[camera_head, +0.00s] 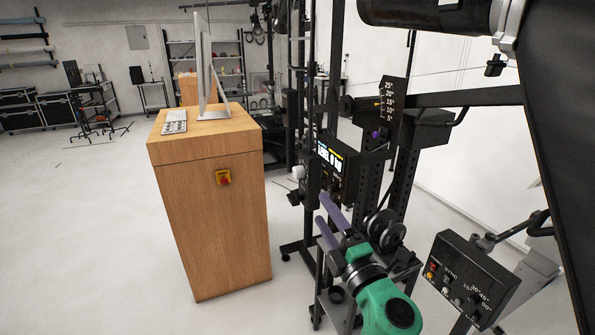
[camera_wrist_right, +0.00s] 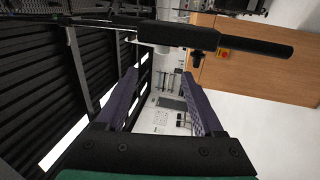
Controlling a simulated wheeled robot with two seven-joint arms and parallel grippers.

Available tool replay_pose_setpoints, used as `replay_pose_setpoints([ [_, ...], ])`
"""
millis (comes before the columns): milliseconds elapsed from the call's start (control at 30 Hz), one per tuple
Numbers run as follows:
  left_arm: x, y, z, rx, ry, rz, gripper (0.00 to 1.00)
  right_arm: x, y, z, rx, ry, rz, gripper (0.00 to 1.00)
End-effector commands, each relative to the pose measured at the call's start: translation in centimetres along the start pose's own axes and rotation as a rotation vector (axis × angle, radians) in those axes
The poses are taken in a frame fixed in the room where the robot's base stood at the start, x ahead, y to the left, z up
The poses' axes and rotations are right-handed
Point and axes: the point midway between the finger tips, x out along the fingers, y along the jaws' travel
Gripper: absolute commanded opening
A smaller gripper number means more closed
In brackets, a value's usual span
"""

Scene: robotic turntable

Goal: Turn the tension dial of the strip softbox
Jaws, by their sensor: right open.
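A large black shape (camera_head: 560,150) at the right edge of the head view looks like the strip softbox. A black cylinder (camera_head: 425,14) and a silver bracket (camera_head: 506,30) adjoin it at the top. A small black knob (camera_head: 495,66) hangs below the bracket. I cannot tell which knob is the tension dial. My right gripper (camera_head: 321,209) is open, its purple fingers apart and pointing away from me, well left of and below that knob. In the right wrist view, my right gripper (camera_wrist_right: 160,77) has nothing between its fingers. My left gripper is out of view.
A wooden cabinet (camera_head: 218,230) with a red button (camera_head: 223,177) stands left of my right gripper. A lit display (camera_head: 329,160) and a black control box (camera_head: 468,280) flank it. In the wrist view, a black bar (camera_wrist_right: 245,44) crosses beyond the fingers. Left floor is open.

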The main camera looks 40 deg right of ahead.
Motion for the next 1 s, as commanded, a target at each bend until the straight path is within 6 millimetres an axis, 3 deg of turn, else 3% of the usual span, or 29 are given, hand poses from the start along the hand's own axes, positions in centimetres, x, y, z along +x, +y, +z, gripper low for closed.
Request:
replay_pose_setpoints([
  [167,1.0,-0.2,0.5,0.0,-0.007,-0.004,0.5,0.8,0.3,-0.1,-0.004,0.005,0.023,0.69],
  [367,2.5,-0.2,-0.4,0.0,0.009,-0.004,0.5,2.8,-0.1,-0.3,-0.006,0.01,0.009,0.69],
  [700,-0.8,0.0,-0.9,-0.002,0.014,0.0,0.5,11.9,0.8,-0.1,-0.005,0.001,0.007,0.69],
  [833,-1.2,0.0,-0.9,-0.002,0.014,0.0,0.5,13.9,0.4,-0.1,-0.002,0.001,0.005,0.69],
  [1000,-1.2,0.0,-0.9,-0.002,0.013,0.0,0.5,14.6,0.2,-0.1,-0.002,0.002,0.004,0.69],
])
